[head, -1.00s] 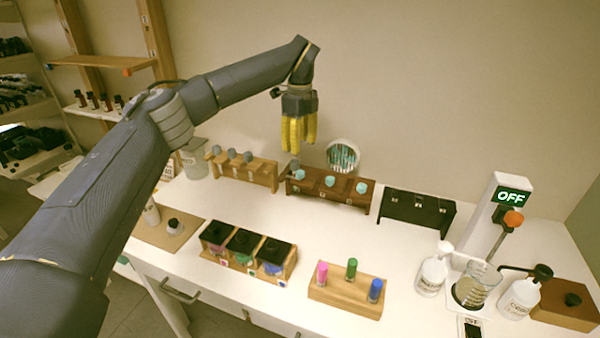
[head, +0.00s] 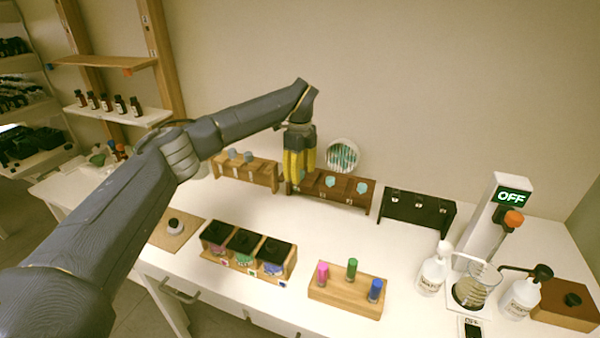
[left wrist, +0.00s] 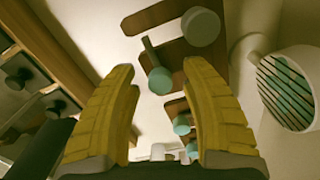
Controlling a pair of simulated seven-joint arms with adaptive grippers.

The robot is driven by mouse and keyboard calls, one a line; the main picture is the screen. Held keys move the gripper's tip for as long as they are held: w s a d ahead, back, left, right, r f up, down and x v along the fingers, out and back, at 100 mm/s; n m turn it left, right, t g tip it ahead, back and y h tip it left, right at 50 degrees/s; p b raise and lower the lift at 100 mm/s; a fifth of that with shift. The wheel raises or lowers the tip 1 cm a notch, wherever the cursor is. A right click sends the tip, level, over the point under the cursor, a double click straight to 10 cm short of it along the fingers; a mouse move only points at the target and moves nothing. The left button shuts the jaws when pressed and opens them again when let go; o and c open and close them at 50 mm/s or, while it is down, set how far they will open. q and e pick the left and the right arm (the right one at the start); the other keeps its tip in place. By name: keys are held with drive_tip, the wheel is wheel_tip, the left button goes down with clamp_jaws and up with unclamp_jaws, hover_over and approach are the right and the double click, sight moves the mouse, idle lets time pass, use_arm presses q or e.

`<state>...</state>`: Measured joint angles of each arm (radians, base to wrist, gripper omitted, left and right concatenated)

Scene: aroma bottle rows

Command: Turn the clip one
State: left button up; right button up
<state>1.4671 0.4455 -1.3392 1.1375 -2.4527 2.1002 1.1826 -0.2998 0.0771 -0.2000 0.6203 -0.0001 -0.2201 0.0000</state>
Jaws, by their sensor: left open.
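No part I can clearly tell to be a clip shows. My left gripper (head: 299,178) points down with yellow fingers at the left end of the brown rack (head: 350,198), in front of its leftmost spot. Teal caps (head: 330,181) stand on this rack; its left end is partly hidden by the fingers. In the left wrist view the gripper (left wrist: 160,75) is open, with nothing seen held. A round cap (left wrist: 160,80) on a brown block shows between and beyond the fingers; contact cannot be told. My right gripper is not in view.
A light wooden rack (head: 262,172) with grey caps stands close left, partly behind my arm. A round striped white piece (head: 342,155) is behind the brown rack, a black rack (head: 416,210) to its right. Front holders (head: 345,297) leave bare white table between.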

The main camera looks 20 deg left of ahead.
use_arm(q)
clamp_jaws()
idle(0.3)
idle(0.4)
drive_tip(key=m, duration=0.4)
drive_tip(key=shift+a+r, duration=0.1)
drive_tip(key=m, duration=0.4)
drive_tip(key=shift+m, duration=0.4)
drive_tip(key=m, duration=0.4)
drive_tip(key=shift+w+m, duration=0.1)
drive_tip(key=shift+m, duration=0.2)
drive_tip(key=m, duration=0.4)
drive_tip(key=shift+m, duration=0.4)
